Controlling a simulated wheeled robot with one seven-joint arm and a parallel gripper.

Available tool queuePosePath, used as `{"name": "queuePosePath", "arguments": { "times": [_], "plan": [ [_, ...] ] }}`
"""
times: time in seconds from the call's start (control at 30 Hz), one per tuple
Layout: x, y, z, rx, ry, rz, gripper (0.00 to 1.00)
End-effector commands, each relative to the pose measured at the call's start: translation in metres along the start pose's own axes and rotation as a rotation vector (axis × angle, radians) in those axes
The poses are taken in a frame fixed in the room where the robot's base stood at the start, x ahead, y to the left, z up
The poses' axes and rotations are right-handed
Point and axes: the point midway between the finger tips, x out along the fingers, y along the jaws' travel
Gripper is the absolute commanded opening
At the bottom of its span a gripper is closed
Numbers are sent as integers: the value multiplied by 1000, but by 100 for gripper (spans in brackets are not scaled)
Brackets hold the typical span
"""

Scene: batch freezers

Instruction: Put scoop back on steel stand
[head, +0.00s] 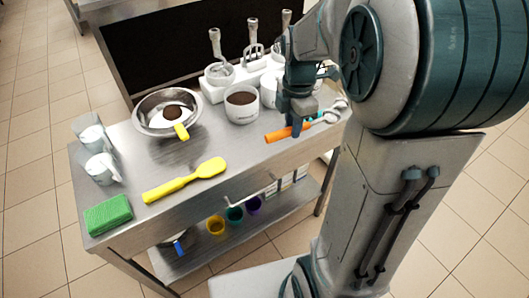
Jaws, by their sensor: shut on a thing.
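My gripper (297,128) is over the right part of the steel table, its fingers shut on an orange handle (278,135). The handle seems to belong to a scoop with a pale grey head (336,108) to the right. The fingers hide part of it, so I cannot tell whether the two are one piece or whether it touches the table. A teal piece (319,117) lies close beside it. I cannot clearly pick out a steel stand; my arm covers the back right of the table.
The steel table (226,149) holds a steel bowl (153,125) with a yellow-handled tool, a yellow spatula (186,180), a green sponge (108,214), clear jugs (101,166) and a brown-filled white tub (241,106). Coloured cups (235,214) stand below.

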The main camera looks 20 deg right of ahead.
Motion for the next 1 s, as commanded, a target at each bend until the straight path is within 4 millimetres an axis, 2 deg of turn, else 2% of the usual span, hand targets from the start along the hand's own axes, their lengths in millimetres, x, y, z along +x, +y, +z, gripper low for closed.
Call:
{"name": "queuePosePath", "arguments": {
  "times": [0.13,0.23,0.37,0.7,0.83,1.0],
  "plan": [
    [-1,-9,3,-107,-9,-9,0],
    [1,-6,0,-136,-10,-16,0],
    [14,12,-13,-142,-9,-20,0],
    [58,73,-52,-139,-10,-17,0],
    [65,84,-58,-136,-10,-15,0],
    [80,86,-60,-133,-9,-17,0]
  ]
}}
